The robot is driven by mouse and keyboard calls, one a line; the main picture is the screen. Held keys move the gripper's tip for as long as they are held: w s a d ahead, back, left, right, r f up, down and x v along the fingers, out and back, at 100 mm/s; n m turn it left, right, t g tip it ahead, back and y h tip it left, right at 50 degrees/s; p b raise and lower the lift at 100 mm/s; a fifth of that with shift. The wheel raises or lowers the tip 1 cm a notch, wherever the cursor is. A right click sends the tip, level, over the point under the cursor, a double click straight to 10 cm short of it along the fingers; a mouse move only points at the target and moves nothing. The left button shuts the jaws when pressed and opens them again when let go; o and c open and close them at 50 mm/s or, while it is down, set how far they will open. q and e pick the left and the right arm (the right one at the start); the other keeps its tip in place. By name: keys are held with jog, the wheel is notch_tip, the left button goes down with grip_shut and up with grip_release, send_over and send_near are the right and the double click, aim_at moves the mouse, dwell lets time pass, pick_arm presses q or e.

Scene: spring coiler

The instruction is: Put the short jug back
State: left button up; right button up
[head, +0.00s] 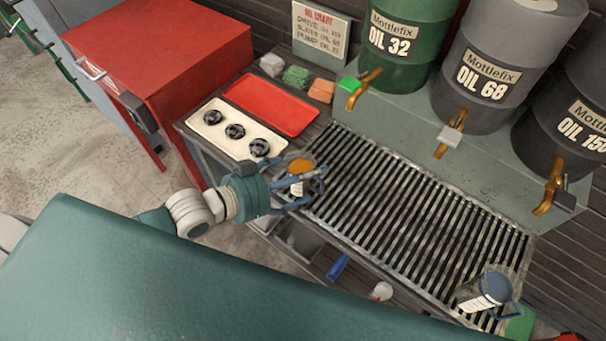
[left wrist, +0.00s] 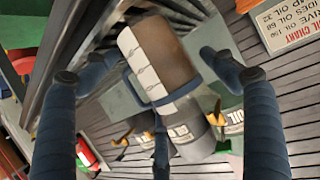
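A jug with amber content (head: 301,166) and a pale label is at the left end of the slatted grate, by the black-knobbed panel. My left gripper (head: 316,184) reaches it from the left, its blue fingers spread on either side. In the left wrist view the jug (left wrist: 158,55), with its white marked label, lies between the fingers (left wrist: 150,75). Gaps show beside it, so the fingers look open. A second jug (head: 486,288) with a dark blue top and a handle stands at the grate's lower right. Which jug is shorter is unclear. My right gripper is not in view.
Oil drums (head: 484,60) with taps stand behind the grate (head: 420,215), whose middle is clear. A red tray (head: 272,104) and the cream panel (head: 212,118) with three black knobs lie left. A red cabinet (head: 160,50) is further left. Small items sit on a lower shelf.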

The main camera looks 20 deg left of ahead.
pick_arm(q)
jog(key=shift+r, duration=0.2)
jog(key=shift+s+a, duration=0.25)
jog(key=shift+s, duration=0.05)
jog(key=v, duration=1.1)
jog(key=shift+p, duration=0.45)
jog(key=shift+r, duration=0.1)
